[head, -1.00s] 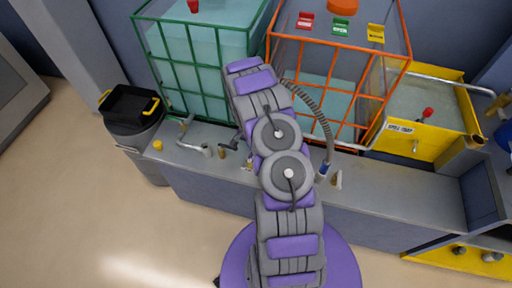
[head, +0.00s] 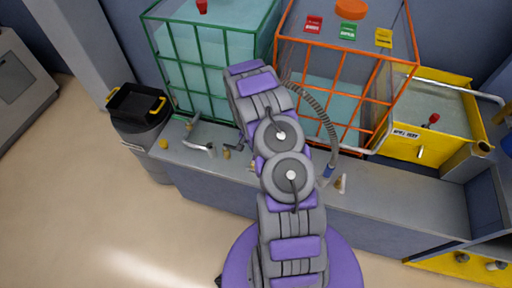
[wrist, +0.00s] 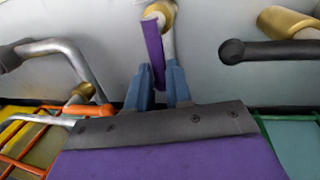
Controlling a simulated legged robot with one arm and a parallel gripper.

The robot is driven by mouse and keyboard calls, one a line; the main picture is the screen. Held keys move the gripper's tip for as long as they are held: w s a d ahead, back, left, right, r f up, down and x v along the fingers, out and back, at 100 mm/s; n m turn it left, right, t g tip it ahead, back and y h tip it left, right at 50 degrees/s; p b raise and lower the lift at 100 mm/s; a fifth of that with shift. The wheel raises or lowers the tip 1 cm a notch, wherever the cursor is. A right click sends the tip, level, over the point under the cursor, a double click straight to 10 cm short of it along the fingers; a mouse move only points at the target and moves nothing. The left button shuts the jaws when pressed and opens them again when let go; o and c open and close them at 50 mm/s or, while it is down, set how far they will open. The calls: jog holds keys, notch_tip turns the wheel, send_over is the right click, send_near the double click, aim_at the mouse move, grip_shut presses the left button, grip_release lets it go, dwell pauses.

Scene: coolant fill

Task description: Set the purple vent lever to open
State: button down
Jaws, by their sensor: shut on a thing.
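The purple vent lever (wrist: 154,48) is a flat purple bar in the wrist view, beside a brass fitting (wrist: 160,13) on a pale pipe. My gripper (wrist: 158,72) has two blue fingers, shut on the lower end of the lever, with one finger on each side. In the head view my arm covers the lever and the gripper. Whether the lever stands at its open mark cannot be told.
A black-handled lever (wrist: 270,51) is close on the right in the wrist view, and a bent grey pipe (wrist: 62,50) on the left. A green-framed tank (head: 205,70) and an orange-framed tank (head: 350,75) stand behind the grey bench (head: 420,190).

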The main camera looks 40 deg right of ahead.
jog(key=c, duration=1)
grip_release()
jog(key=shift+w, duration=0.15)
jog(key=shift+c, duration=0.2)
notch_tip(320, 180, up, 17)
jog(key=w+a+p, duration=0.1)
jog(key=w+p, duration=0.1)
jog(key=p, duration=0.1)
jog(key=shift+w+a, duration=0.35)
jog(key=shift+w, duration=0.05)
